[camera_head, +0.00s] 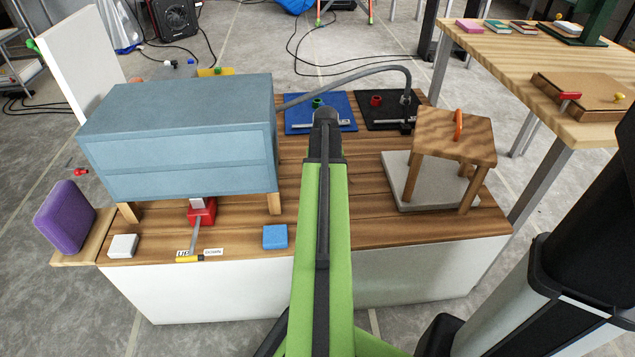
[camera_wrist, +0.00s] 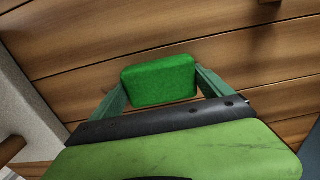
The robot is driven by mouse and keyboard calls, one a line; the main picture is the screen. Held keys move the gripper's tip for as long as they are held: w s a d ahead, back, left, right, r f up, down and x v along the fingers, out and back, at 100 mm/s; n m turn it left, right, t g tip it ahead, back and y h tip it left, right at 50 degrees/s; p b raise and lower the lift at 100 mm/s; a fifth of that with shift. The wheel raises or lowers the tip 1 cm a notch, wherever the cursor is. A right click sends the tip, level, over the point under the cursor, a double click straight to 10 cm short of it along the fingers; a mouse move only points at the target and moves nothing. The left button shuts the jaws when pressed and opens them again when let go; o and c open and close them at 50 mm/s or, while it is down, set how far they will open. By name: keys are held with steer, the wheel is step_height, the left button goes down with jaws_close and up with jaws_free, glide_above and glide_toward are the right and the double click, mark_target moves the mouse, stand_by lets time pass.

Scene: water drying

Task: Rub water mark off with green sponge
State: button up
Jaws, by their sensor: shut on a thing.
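The green sponge (camera_wrist: 158,80) shows in the wrist view, held between the two dark green fingers of my gripper (camera_wrist: 160,88). My gripper is shut on it, one finger at each end. The brown plank tabletop (camera_wrist: 90,63) lies beyond the sponge; I cannot tell whether the sponge touches it. In the head view my green arm reaches over the middle of the wooden tabletop (camera_head: 375,165) and hides the sponge and the fingers. I cannot make out a water mark on the wood in either view.
A blue-grey cabinet (camera_head: 185,135) stands left of my arm, with a blue block (camera_head: 275,236) in front. A small wooden stool (camera_head: 455,135) on a grey slab (camera_head: 400,190) stands to the right. Blue (camera_head: 338,108) and black (camera_head: 375,112) boards lie at the back.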

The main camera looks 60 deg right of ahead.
mark_target(357, 185)
steer(key=shift+s+d+f, duration=0.1)
steer(key=shift+s+d, duration=0.45)
steer(key=shift+s, duration=0.3)
steer(key=shift+s+d, duration=0.55)
steer(key=shift+s, duration=0.25)
steer(key=shift+s+d, duration=0.7)
steer(key=shift+s, duration=0.25)
steer(key=shift+s+d, duration=0.65)
steer(key=shift+s, duration=0.25)
steer(key=shift+s+d, duration=0.7)
steer(key=shift+s, duration=0.25)
step_height(357, 185, up, 6)
steer(key=p, duration=0.6)
step_height(357, 185, up, 3)
steer(key=p, duration=0.3)
steer(key=shift+r, duration=0.2)
